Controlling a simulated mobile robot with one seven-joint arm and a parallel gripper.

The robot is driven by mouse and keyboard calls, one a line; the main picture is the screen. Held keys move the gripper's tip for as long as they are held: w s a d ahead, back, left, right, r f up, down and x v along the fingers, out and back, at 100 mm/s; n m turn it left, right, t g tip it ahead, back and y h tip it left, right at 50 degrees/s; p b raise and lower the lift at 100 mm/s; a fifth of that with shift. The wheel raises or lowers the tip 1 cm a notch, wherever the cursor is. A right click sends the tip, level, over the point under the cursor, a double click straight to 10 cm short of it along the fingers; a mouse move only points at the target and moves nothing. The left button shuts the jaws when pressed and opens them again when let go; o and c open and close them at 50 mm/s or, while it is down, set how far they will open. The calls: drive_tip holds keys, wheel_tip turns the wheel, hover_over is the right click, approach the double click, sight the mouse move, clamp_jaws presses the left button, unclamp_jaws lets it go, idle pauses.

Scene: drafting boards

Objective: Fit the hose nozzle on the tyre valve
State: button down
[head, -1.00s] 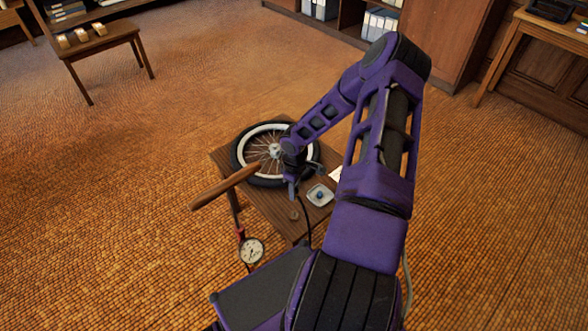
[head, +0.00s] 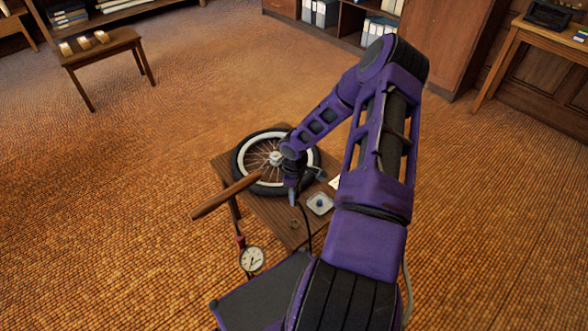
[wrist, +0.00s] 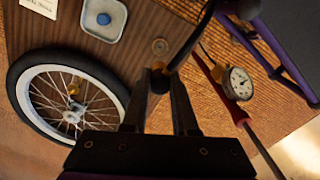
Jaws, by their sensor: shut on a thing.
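The wheel with its black tyre (head: 240,168) lies flat on a small wooden table (head: 262,207). It also shows at the left in the wrist view (wrist: 100,68). My gripper (head: 293,198) is over the table, just in front of the tyre's near edge. In the wrist view my gripper (wrist: 158,78) is shut on the black hose nozzle (wrist: 160,84), from which the dark hose (wrist: 192,40) runs up. The nozzle is apart from the tyre. A small brass-coloured piece (wrist: 73,88) shows among the spokes; I cannot tell whether it is the valve.
A pale dish (head: 320,204) with a blue piece stands right of my gripper. A small round brass disc (wrist: 160,46) lies on the table. A pressure gauge (head: 252,259) is beyond the near left edge. A wooden handle (head: 226,196) juts out left, beside the tyre.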

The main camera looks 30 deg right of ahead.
drive_tip(key=shift+w+d+b, duration=0.8)
drive_tip(key=shift+w+d, duration=1.15)
drive_tip(key=shift+w, duration=1.05)
drive_tip(key=shift+w+d+b, duration=0.85)
drive_tip(key=shift+w+d, duration=1.05)
drive_tip(key=shift+w, duration=1.15)
drive_tip(key=shift+w+d+b, duration=0.8)
drive_tip(key=shift+w+d, duration=1.15)
drive_tip(key=shift+w, duration=1.05)
drive_tip(key=shift+f, duration=0.1)
drive_tip(key=shift+f, duration=1.95)
drive_tip(key=shift+f, duration=0.1)
drive_tip(key=shift+f, duration=0.3)
drive_tip(key=shift+f, duration=0.85)
